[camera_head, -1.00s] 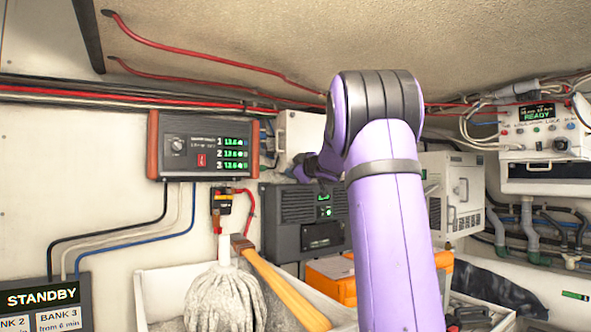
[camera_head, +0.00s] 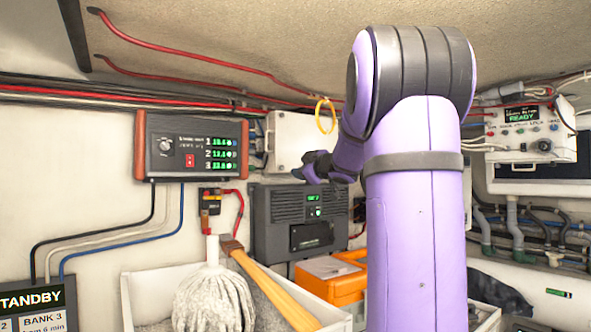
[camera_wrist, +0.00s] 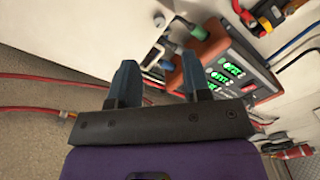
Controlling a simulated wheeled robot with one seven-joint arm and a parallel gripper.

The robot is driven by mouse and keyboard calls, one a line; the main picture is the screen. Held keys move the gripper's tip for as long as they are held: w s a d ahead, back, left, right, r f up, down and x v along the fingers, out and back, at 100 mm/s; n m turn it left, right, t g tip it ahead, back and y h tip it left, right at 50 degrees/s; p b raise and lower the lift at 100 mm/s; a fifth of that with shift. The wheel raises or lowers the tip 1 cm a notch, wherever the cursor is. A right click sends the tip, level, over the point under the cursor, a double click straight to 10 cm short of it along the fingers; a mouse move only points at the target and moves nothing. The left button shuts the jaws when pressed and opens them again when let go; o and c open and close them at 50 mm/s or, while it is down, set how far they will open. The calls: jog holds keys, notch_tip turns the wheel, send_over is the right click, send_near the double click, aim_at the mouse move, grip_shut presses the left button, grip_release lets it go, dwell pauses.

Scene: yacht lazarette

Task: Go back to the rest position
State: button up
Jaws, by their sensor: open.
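My gripper (camera_wrist: 160,82) shows in the wrist view with its two dark blue-grey fingers apart and nothing between them. In the head view, my gripper (camera_head: 308,170) is at the end of my purple arm, in front of the wall near the grey box, and only partly clear. In the wrist view the orange-sided panel (camera_wrist: 228,65) with green digits lies beyond the right finger, and a white box (camera_wrist: 95,35) lies beyond the left one. The head view also shows the orange-sided panel (camera_head: 190,147) left of my gripper and the white box (camera_head: 287,140) behind it.
A white bin (camera_head: 150,285) holds a mop (camera_head: 213,295) and a wooden-handled tool (camera_head: 270,285). An orange box (camera_head: 335,280) stands beside them. A yellow ring (camera_head: 325,115) hangs near my arm. Red cables (camera_head: 210,65) run along the low ceiling. A READY panel (camera_head: 525,135) is at right.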

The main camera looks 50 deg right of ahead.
jog(key=shift+s, duration=0.3)
jog(key=shift+a, duration=0.15)
dwell(0.3)
jog(key=s+a+m+g+h, duration=0.25)
jog(key=a+m, duration=0.25)
jog(key=a, duration=0.4)
jog(key=s+a+f+g+y, duration=0.3)
jog(key=s+a+f+g, duration=0.1)
jog(key=s+a+f, duration=0.7)
jog(key=s+a+f+m+g+y, duration=0.1)
jog(key=s+a+f+g+y, duration=0.3)
jog(key=s+a+f, duration=0.7)
jog(key=a+f+g, duration=0.1)
jog(key=a, duration=0.6)
jog(key=shift+s+a, duration=0.15)
jog(key=shift+a, duration=0.1)
jog(key=shift+g, duration=0.25)
